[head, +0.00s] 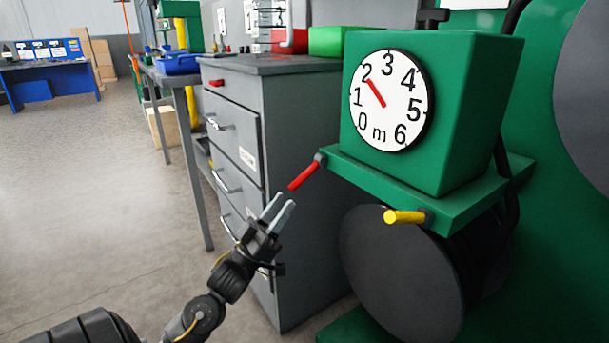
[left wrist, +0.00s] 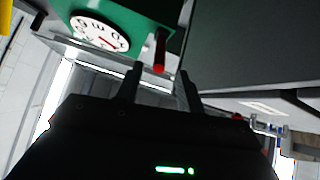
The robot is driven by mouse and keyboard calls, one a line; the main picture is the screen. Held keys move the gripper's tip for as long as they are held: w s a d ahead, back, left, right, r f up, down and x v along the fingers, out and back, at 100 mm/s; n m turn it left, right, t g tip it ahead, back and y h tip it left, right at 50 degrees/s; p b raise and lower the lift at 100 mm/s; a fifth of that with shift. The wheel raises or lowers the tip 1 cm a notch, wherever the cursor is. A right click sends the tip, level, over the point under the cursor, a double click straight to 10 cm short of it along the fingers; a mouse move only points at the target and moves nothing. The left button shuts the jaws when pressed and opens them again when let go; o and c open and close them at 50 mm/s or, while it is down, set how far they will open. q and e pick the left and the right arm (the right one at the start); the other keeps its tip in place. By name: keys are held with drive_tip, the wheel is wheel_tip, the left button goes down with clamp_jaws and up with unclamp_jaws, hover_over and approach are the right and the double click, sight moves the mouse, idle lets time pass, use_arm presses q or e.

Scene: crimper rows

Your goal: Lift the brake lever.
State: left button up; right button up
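A red lever (head: 303,176) sticks out to the left from a dark pivot on the green machine's ledge (head: 375,185), its free end tilted down. A shorter yellow lever (head: 404,216) sticks out from the ledge's front right corner. No label shows which one is the brake lever. My left gripper (head: 285,199) is just below and left of the red lever's free end, apart from it. In the left wrist view, the red lever (left wrist: 160,52) shows between the two spread fingertips (left wrist: 160,76), beyond them. The gripper is open and empty. My right gripper is not in view.
A round white dial (head: 392,100) with a red pointer near 2 is on the green box (head: 470,110) above the ledge. A dark drum (head: 400,275) hangs below. A grey drawer cabinet (head: 295,130) stands close behind the gripper. Open floor (head: 90,180) lies at left.

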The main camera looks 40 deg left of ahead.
sight(309, 167)
use_arm(q)
drive_tip(key=b+x, duration=0.1)
drive_tip(key=x, duration=0.7)
drive_tip(key=shift+w+d+r, duration=0.1)
drive_tip(key=shift+w+r, duration=0.1)
drive_tip(key=shift+r, duration=0.1)
drive_tip(key=shift+c, duration=0.4)
clamp_jaws()
